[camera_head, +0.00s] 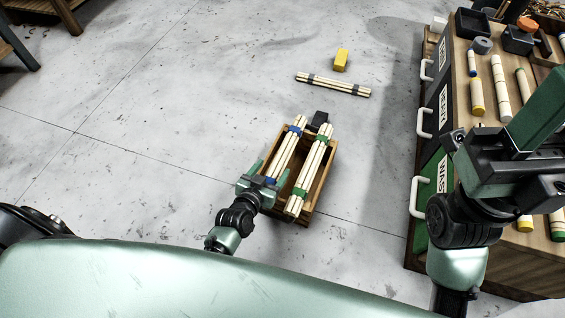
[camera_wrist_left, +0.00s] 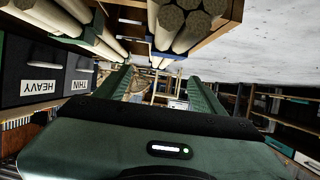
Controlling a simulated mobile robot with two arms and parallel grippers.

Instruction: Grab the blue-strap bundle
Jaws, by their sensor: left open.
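The blue-strap bundle (camera_head: 286,153) is a set of pale sticks with blue straps, lying in a wooden crate (camera_head: 324,181) on the floor. My left gripper (camera_head: 271,170) is open at the bundle's near end, with one finger to each side in the head view. In the left wrist view, the bundle's stick ends (camera_wrist_left: 186,22) show above the open fingers (camera_wrist_left: 163,85); contact cannot be told. A green-strap bundle (camera_head: 311,168) lies beside it on the right. My right gripper (camera_head: 515,185) is over the workbench; its jaw state is unclear.
A workbench (camera_head: 459,62) with labelled drawers, white handles and short rods stands at right. The floor left of the crate is clear.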

